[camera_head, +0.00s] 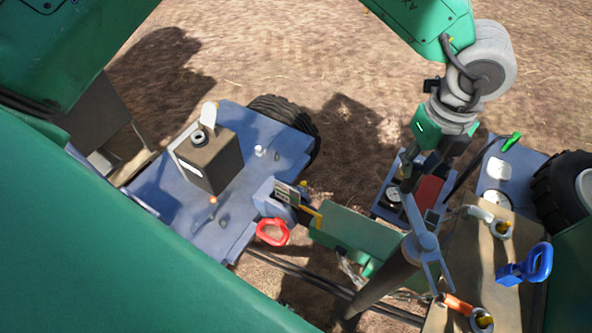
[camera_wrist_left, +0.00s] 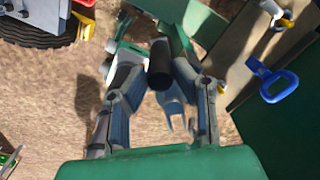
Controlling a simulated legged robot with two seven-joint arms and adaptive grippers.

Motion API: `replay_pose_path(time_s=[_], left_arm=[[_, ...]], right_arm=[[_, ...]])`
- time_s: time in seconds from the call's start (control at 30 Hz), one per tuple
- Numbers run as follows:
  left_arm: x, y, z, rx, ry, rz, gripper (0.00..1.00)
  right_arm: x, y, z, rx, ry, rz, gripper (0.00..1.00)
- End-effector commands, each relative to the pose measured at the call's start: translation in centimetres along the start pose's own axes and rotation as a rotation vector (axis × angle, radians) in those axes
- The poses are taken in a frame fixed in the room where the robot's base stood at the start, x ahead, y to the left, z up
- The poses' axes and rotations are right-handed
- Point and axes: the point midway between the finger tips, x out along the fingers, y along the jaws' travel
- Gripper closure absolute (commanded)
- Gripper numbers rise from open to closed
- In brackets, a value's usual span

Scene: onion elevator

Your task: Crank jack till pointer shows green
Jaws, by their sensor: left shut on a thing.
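A grey-blue crank (camera_head: 425,242) with several arms sits on top of a thick grey post (camera_head: 378,292), which I take to be the jack. My left gripper (camera_head: 418,182) reaches down from the upper right of the head view to the crank's far side. In the left wrist view, its fingers (camera_wrist_left: 158,75) are closed around a dark cylindrical grip (camera_wrist_left: 160,58). The crank's forked part (camera_wrist_left: 178,100) shows below that grip. A small yellow pointer-like strip (camera_head: 309,211) sits beside a dark plate; I cannot tell its reading. My right gripper is not in view.
A blue-grey wheeled platform (camera_head: 245,205) carries a brown box (camera_head: 212,160). A red handle (camera_head: 272,231) is on its edge. A blue handle (camera_head: 527,264) stands at the right, near a large black tyre (camera_head: 565,183). A green panel (camera_head: 355,235) lies left of the crank.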

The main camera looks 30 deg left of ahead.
Motion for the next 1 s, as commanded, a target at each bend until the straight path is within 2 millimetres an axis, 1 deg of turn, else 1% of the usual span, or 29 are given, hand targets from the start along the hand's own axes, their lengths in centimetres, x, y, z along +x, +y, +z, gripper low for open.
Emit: replay_pose_path(time_s=[0.27,0.73,1.0], left_arm=[[-0.1,-0.1,0.0,0.000,0.001,-0.003,1.00],[-0.2,-1.4,0.0,0.107,0.001,-0.004,1.00],[-0.1,-1.7,-0.1,0.141,0.000,-0.005,1.00]], right_arm=[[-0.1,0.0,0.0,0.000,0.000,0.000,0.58],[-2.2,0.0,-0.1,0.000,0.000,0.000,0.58],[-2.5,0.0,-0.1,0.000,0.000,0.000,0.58]])
